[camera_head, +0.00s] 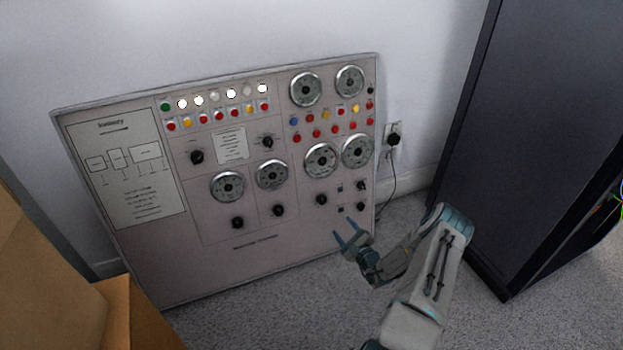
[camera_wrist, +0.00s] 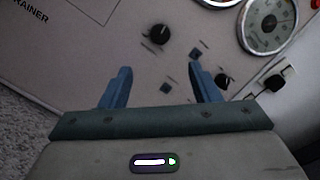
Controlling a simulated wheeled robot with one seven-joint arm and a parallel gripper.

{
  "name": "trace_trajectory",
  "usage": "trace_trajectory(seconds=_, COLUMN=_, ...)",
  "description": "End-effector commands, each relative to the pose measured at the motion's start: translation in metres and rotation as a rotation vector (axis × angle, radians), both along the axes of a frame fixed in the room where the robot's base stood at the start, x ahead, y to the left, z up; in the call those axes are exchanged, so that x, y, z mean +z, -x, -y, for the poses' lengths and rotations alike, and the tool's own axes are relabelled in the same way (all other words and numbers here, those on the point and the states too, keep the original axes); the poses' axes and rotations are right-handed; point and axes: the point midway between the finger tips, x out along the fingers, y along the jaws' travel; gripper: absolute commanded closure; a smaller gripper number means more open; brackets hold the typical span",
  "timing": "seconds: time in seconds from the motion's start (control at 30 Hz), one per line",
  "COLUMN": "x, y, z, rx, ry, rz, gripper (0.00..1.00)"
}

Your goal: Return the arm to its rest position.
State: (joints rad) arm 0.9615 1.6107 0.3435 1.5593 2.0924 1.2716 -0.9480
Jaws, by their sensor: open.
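My gripper (camera_head: 348,234) is open and empty, with its two blue fingers spread in front of the lower right part of a grey control panel (camera_head: 215,272). The arm reaches in from the lower right of the head view and is bent at the elbow. In the wrist view, my gripper (camera_wrist: 160,88) shows both fingers apart with nothing between them but the panel face (camera_wrist: 110,65) behind. A black knob (camera_wrist: 159,34) lies beyond the gap, and another black knob (camera_wrist: 222,81) shows beside the right finger. I cannot tell whether the fingers touch the panel.
The panel leans against the white wall (camera_head: 430,60) and carries gauges, lamps and knobs. A dark cabinet (camera_head: 510,130) stands close on the right. Cardboard boxes (camera_head: 50,285) stand at the lower left. A plug with a cord (camera_head: 393,139) is in the wall outlet. Carpet (camera_head: 270,320) is clear below the panel.

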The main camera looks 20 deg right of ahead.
Motion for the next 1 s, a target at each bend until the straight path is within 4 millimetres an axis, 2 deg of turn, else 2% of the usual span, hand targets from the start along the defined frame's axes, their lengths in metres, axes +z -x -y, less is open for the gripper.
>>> trace_trajectory(seconds=0.17, x=0.009, y=-0.003, z=-0.003, rx=0.021, ry=0.006, rz=0.003, gripper=0.44)
trace_trajectory(seconds=0.27, x=0.039, y=-0.011, z=-0.015, rx=0.093, ry=0.029, rz=0.013, gripper=0.44)
trace_trajectory(seconds=0.43, x=0.122, y=-0.025, z=-0.061, rx=0.33, ry=0.099, rz=0.025, gripper=0.44)
trace_trajectory(seconds=0.63, x=0.216, y=-0.021, z=-0.122, rx=0.628, ry=0.209, rz=0.008, gripper=0.44)
trace_trajectory(seconds=0.83, x=0.3, y=0.002, z=-0.177, rx=0.894, ry=0.341, rz=-0.037, gripper=0.44)
trace_trajectory(seconds=1.0, x=0.363, y=0.033, z=-0.216, rx=1.095, ry=0.473, rz=-0.093, gripper=0.44)
